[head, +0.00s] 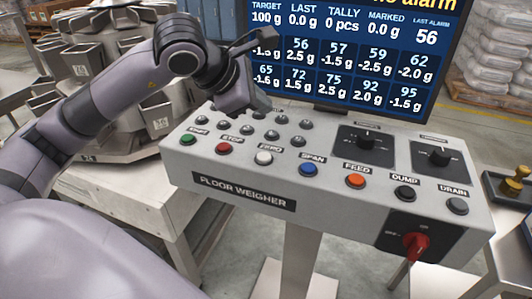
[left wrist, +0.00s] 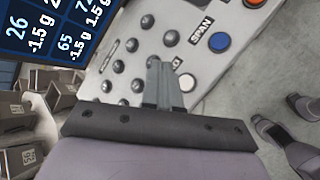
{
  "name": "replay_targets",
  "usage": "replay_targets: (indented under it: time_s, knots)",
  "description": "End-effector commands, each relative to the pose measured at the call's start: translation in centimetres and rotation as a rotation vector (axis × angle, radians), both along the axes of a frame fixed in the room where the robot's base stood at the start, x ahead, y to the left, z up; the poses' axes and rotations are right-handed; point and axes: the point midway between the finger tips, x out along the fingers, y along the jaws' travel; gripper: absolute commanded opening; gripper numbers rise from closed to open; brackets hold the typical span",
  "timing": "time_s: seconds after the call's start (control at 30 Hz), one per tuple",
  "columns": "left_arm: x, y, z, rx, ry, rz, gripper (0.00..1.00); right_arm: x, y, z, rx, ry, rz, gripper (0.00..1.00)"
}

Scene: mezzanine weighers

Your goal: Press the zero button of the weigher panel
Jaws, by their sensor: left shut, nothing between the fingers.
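The weigher panel (head: 240,189) is a grey sloped box marked "FLOOR WEIGHER". Its zero button (head: 264,158) is white and sits in the front row under the label "ZERO", between the red stop button (head: 223,148) and the blue span button (head: 308,169). My left gripper (head: 262,106) is shut and empty, above the panel's back left part, behind the front row in the head view. In the left wrist view the shut fingers (left wrist: 164,70) show beside the white zero button (left wrist: 187,82) and partly cover its label. Contact cannot be told. My right gripper is not in view.
Several small grey knobs (head: 282,135) cover the panel's left part. Two black rotary dials (head: 366,142) and a red switch (head: 416,245) are farther right. The screen (head: 340,55) stands behind the panel. A multihead machine (head: 120,100) is at left behind my arm.

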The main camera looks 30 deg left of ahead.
Motion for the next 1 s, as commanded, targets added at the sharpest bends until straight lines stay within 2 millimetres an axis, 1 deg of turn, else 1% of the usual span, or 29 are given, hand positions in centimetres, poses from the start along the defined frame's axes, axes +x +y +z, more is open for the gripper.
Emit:
replay_targets:
  time_s: [0.2,0.37,0.57,0.8,0.9,1.0]
  knots:
    - [0.0,0.0,-0.2,-0.002,0.001,-0.001,0.0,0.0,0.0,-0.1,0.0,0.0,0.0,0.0]
    - [0.0,-0.1,-1.0,-0.002,0.002,-0.001,0.0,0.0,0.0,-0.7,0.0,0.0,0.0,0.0]
    - [-0.1,-0.1,-3.3,-0.002,0.004,-0.002,0.0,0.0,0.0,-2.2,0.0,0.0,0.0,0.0]
    - [-0.1,-0.1,-6.9,-0.003,0.003,-0.002,0.0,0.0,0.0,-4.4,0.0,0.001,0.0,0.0]
    - [0.0,-0.1,-8.0,-0.004,0.001,-0.002,0.0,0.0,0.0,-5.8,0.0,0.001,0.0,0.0]
    - [0.0,-0.1,-8.7,-0.004,0.001,-0.002,0.0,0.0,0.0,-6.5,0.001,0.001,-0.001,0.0]
